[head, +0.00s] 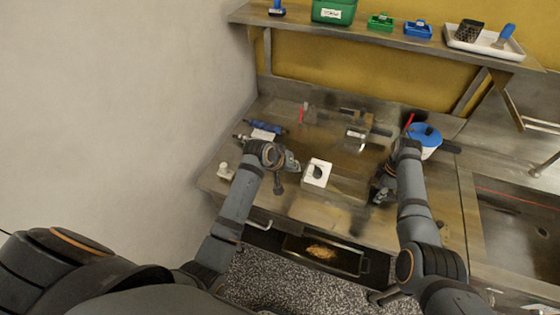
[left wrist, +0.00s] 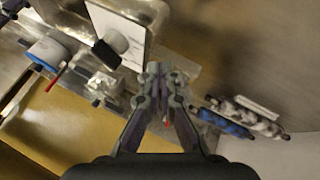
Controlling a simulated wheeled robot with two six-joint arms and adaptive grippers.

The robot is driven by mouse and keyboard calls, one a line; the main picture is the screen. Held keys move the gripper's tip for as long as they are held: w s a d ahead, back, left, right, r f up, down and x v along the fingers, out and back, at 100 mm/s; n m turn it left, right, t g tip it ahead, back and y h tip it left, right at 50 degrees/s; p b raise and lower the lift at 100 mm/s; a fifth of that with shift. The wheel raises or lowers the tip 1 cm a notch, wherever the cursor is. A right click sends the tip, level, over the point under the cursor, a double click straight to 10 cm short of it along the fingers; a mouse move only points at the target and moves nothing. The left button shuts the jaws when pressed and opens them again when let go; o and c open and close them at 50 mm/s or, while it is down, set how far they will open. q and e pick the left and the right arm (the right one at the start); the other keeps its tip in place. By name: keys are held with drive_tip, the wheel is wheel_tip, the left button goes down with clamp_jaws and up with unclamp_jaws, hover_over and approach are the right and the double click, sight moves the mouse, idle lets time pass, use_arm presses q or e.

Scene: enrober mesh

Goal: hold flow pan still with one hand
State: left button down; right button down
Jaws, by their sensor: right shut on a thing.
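The brownish metal flow pan (head: 352,188) appears to be the low box-like thing on the bench's middle; its outline blends with the bench. My right gripper (head: 382,190) is at the pan's right side, shut on what looks like its edge; the grip is dark and partly hidden by my arm. My left gripper (head: 292,164) is above the bench, left of a white square piece with a dark knob (head: 317,172). In the left wrist view the left fingertips (left wrist: 157,72) are close together with nothing seen between them.
A blue-lidded white pot (head: 425,138) stands at the right beside my right arm. Blue tools (head: 264,127) lie at the back left. A sink (head: 515,225) is at the right. A shelf (head: 370,42) with green and blue boxes runs above the bench. An open drawer (head: 322,255) is below.

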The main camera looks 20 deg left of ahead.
use_arm(q)
drive_tip(key=s, duration=0.1)
drive_tip(key=s+a, duration=0.2)
drive_tip(key=s, duration=0.1)
drive_tip(key=shift+r, duration=0.1)
drive_tip(key=s+d+r, duration=0.1)
drive_tip(key=s+r, duration=0.4)
drive_tip(key=r, duration=0.2)
drive_tip(key=shift+s+d+r, duration=0.25)
drive_tip(key=shift+d+r, duration=0.1)
drive_tip(key=shift+r, duration=0.05)
drive_tip(key=c, duration=1.9)
unclamp_jaws()
drive_tip(key=shift+w, duration=0.1)
drive_tip(key=o, duration=1.5)
drive_tip(key=w+a+r+m, duration=0.1)
drive_tip(key=w+m, duration=0.1)
drive_tip(key=w+a+r+m+g+y, duration=0.1)
drive_tip(key=w+m, duration=0.2)
drive_tip(key=w+a+r+m+g, duration=0.1)
drive_tip(key=w+m, duration=0.2)
drive_tip(key=shift+w+a+r, duration=0.1)
drive_tip(key=shift+w+a, duration=0.15)
drive_tip(key=shift+a, duration=0.15)
drive_tip(key=shift+c, duration=0.2)
drive_tip(key=shift+o, duration=0.4)
drive_tip(key=shift+a+r+m+g, duration=0.1)
drive_tip(key=shift+m+g, duration=0.2)
drive_tip(key=x, duration=1.2)
drive_tip(key=shift+a, duration=0.15)
